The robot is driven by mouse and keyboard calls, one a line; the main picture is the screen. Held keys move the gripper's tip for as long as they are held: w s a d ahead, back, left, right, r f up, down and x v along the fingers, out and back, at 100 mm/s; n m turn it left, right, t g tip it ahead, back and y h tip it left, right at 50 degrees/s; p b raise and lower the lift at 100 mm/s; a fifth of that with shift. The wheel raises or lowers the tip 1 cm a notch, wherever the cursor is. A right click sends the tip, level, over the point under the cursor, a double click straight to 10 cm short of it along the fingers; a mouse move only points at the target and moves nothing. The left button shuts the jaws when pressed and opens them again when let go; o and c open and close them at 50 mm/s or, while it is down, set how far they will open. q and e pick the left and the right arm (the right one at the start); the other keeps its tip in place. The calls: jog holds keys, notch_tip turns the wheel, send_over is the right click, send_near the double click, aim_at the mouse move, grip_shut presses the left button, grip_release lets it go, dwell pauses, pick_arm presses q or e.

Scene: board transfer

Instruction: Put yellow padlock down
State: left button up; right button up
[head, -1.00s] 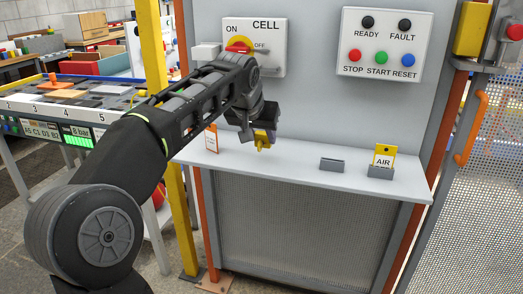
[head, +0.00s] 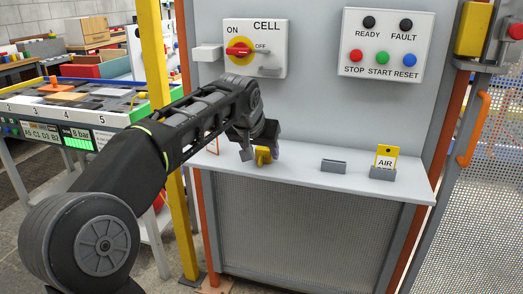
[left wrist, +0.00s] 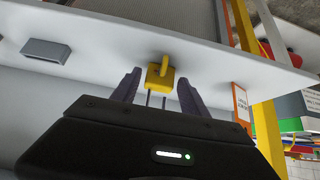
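The yellow padlock (head: 263,156) is at the white shelf (head: 307,176) under the CELL switch box, toward the shelf's left part. My left gripper (head: 260,153) is right at the padlock, with a finger to each side. The padlock appears to rest on the shelf; the exact contact is partly hidden by the gripper. My right gripper is not in view.
An empty grey holder (head: 333,166) and a yellow AIR tag in a grey holder (head: 382,173) stand to the right on the shelf. An orange-edged card (left wrist: 240,104) is close to the gripper. The switch box (head: 255,48) and button panel (head: 382,46) are above.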

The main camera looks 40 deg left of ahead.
pick_arm(q)
jog(key=shift+o, duration=0.8)
jog(key=shift+s+r, duration=0.15)
jog(key=shift+r, duration=0.3)
jog(key=p+v, duration=0.2)
jog(key=v, duration=0.9)
jog(key=shift+s+d, duration=0.2)
